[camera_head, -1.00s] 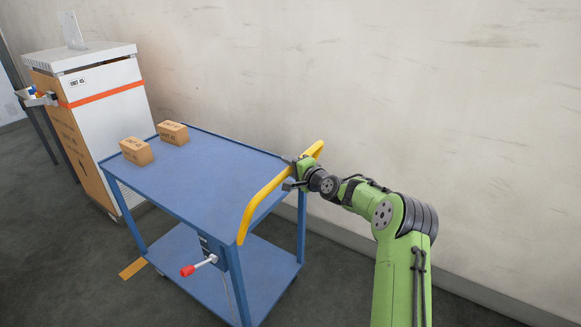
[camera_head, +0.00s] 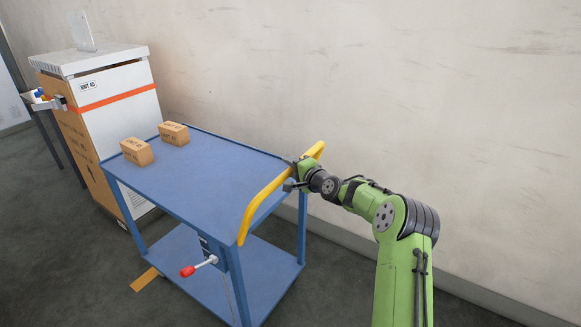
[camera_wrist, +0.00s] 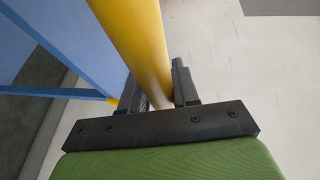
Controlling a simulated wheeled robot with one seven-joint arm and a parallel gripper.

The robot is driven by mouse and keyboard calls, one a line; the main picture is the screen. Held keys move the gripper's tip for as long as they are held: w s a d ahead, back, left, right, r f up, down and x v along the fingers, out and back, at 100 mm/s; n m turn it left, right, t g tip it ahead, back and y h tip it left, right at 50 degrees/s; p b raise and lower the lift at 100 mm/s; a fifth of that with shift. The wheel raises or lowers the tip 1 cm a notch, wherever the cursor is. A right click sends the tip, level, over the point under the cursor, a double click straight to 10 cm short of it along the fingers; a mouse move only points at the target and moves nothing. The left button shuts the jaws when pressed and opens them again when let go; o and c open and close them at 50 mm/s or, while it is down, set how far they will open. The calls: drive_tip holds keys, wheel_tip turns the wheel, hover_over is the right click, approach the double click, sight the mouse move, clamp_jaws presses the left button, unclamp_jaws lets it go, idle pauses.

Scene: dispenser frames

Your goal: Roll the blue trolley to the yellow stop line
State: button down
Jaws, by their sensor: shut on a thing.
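The blue trolley (camera_head: 215,180) stands in the middle of the head view, with a lower shelf and a yellow push handle (camera_head: 262,203) at its near right end. My gripper (camera_head: 291,175) is shut on this handle. In the wrist view the yellow handle (camera_wrist: 135,40) runs between the two dark fingers of my gripper (camera_wrist: 162,92). The yellow stop line (camera_head: 145,279) shows as a short orange-yellow strip on the floor at the trolley's left side. The rest of it is hidden by the trolley or does not show.
Two small cardboard boxes (camera_head: 137,151) (camera_head: 173,133) sit on the trolley's far end. A white and brown cabinet (camera_head: 120,110) with an orange stripe stands just beyond. A red-tipped lever (camera_head: 188,271) sticks out below the handle. A pale wall (camera_head: 420,120) runs along the right.

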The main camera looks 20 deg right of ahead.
drive_tip(key=c, duration=0.9)
unclamp_jaws()
drive_tip(key=shift+s, duration=0.1)
drive_tip(key=p+v, duration=0.1)
drive_tip(key=v, duration=1.4)
drive_tip(key=shift+s, duration=0.35)
